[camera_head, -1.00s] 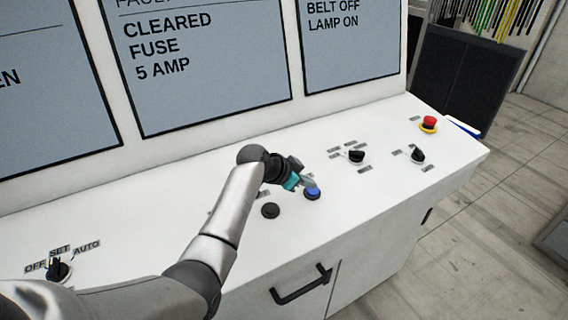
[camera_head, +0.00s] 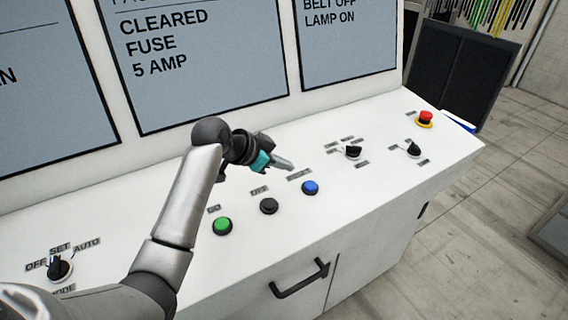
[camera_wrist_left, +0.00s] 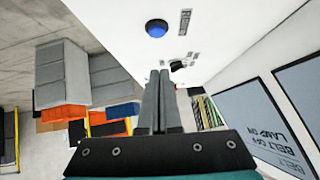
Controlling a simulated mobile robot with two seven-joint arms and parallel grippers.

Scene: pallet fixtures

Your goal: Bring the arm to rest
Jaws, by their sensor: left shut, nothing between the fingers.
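My left gripper (camera_head: 284,165) is shut and empty, held above the white console top (camera_head: 385,185), behind the row of buttons. It also shows in the left wrist view (camera_wrist_left: 160,76), its two fingers together. The blue button (camera_head: 310,187) is just in front of and to the right of the fingertips, apart from them; it also shows in the left wrist view (camera_wrist_left: 156,28). A black button (camera_head: 268,205) and a green button (camera_head: 222,226) stand in the same row to the left. My right gripper is not in view.
A MODE selector knob (camera_head: 59,268) is at the left end. Two black knobs (camera_head: 352,152) (camera_head: 413,149) and a red emergency stop (camera_head: 425,118) are to the right. Screens (camera_head: 200,60) rise behind the console. A black handle (camera_head: 300,280) is on the front.

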